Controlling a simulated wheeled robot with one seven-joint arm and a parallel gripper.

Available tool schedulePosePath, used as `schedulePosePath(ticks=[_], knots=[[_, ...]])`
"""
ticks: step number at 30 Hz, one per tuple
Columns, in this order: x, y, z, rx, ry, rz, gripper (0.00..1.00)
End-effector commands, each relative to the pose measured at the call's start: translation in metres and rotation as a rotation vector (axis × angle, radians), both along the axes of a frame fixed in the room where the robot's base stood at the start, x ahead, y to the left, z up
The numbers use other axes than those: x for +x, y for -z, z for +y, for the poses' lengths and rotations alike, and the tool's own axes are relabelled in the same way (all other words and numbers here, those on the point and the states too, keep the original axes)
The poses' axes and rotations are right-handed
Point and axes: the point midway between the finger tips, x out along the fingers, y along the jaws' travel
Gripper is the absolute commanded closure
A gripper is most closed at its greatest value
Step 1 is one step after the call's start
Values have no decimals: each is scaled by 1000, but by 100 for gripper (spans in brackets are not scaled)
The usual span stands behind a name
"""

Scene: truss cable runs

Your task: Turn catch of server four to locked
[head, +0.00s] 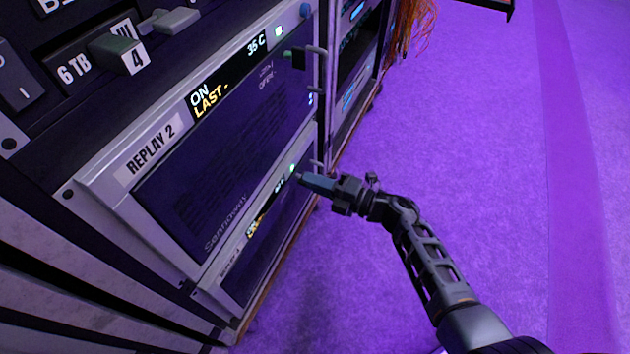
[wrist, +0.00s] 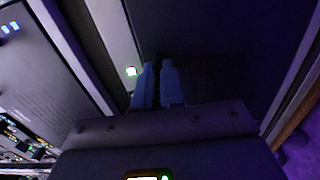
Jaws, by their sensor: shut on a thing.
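The lower server (head: 262,240) sits under the one labelled REPLAY 2 in the rack; its own label is too small to read, so I cannot tell its number. My gripper (head: 304,179) is at the right end of its front, beside a small green light (head: 292,168). In the wrist view the two blue fingers (wrist: 159,68) are close together against the dark front. They are shut on a small catch, which the fingers mostly hide. I cannot tell which way the catch is turned.
The REPLAY 2 server (head: 225,140) is above, with a dark catch (head: 298,58) and a handle at its right end. Another rack (head: 352,75) stands beyond, with orange cables (head: 410,30). The purple floor (head: 480,130) to the right is clear.

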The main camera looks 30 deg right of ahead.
Motion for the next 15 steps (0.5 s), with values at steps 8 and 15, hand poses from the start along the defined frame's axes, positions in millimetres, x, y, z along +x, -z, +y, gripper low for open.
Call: schedulePosePath(ticks=[8,15], knots=[[0,-3,0,109,0,82,100],[0,-3,0,280,0,205,100]])
